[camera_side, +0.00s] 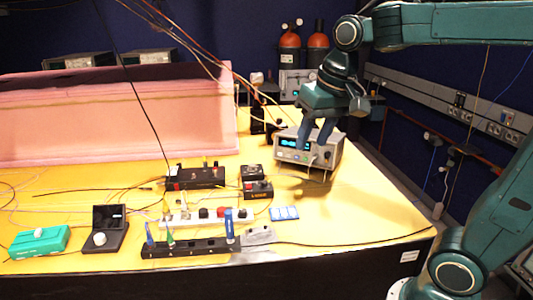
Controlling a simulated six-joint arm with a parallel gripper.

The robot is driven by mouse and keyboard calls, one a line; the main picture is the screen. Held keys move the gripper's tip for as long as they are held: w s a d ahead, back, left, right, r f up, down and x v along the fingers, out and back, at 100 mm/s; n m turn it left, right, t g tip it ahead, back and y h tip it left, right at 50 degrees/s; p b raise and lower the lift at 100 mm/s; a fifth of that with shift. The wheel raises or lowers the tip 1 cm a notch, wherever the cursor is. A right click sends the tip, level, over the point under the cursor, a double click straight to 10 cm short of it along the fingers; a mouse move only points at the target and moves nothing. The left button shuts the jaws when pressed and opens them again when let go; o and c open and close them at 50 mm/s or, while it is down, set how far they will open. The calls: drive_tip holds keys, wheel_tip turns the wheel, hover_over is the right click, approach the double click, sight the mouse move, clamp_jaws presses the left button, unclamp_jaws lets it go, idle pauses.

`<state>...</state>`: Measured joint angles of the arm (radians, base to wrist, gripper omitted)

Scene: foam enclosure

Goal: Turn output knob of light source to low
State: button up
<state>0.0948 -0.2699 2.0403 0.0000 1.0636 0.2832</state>
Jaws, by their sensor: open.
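The light source looks to be the grey box (291,156) with a lit blue display and small controls on its front, at the right back of the yellow table. My gripper (312,145) is directly in front of and above this box, fingers pointing down and open. The fingers cover part of the front panel. I cannot tell whether they touch it. The output knob is too small to make out, and its setting cannot be read.
The yellow table (350,215) holds black boxes (257,189), a power strip (205,217) and a black rail with upright blue and green parts (190,248). A pink foam block (110,115) stands at the left back. Loose cables cross overhead. The table's right side is clear.

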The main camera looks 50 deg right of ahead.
drive_tip(key=w+d+f+m+g, duration=0.2)
drive_tip(key=w+d+m, duration=0.2)
drive_tip(key=w, duration=0.7)
drive_tip(key=m+g, duration=0.2)
drive_tip(key=m, duration=0.1)
hover_over(265, 181)
wheel_tip(265, 181, down, 6)
drive_tip(key=shift+f, duration=0.1)
drive_tip(key=shift+f, duration=6.8)
clamp_jaws()
